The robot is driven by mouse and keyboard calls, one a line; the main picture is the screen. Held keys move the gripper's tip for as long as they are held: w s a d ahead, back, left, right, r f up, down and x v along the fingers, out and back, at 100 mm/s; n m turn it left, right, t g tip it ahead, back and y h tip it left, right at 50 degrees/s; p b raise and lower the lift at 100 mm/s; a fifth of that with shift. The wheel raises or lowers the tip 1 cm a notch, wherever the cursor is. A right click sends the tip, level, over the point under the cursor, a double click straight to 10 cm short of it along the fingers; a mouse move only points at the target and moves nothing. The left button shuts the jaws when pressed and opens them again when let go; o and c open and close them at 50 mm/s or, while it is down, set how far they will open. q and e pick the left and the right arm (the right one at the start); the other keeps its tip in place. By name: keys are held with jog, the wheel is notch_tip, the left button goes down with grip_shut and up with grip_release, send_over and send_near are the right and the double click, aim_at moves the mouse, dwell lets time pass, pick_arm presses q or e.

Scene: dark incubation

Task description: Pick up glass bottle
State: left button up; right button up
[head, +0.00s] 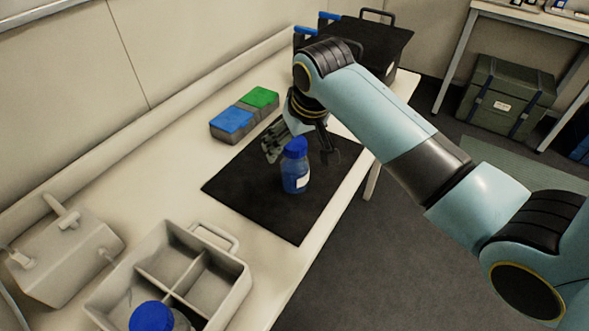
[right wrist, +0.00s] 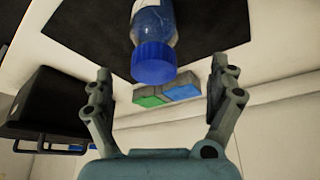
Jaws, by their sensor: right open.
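A glass bottle (head: 295,172) with blue contents, a white label and a blue cap stands upright on the black mat (head: 297,226) on the bench. In the right wrist view the bottle (right wrist: 153,50) shows cap-first, ahead of and between the open fingers. My right gripper (head: 301,152) is at the bottle, its fingers spread to either side around cap height. In the right wrist view the right gripper (right wrist: 160,98) is open and empty, and I see no finger touching the bottle. My left gripper is not in view.
A grey divided carrier (head: 237,291) holds another blue-capped bottle (head: 152,317) at the front. A white container (head: 62,262) stands to its left. Blue (head: 231,121) and green (head: 260,97) topped boxes sit behind the mat. A black case (head: 385,40) stands at the far end.

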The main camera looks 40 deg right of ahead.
aim_at(295, 166)
jog(key=x, duration=0.5)
jog(key=d+x, duration=0.1)
jog(key=x, duration=0.2)
jog(key=shift+w+f, duration=0.15)
jog(key=shift+f, duration=0.05)
jog(key=c, duration=1.7)
jog(key=shift+o, duration=0.2)
jog(key=shift+r, duration=0.1)
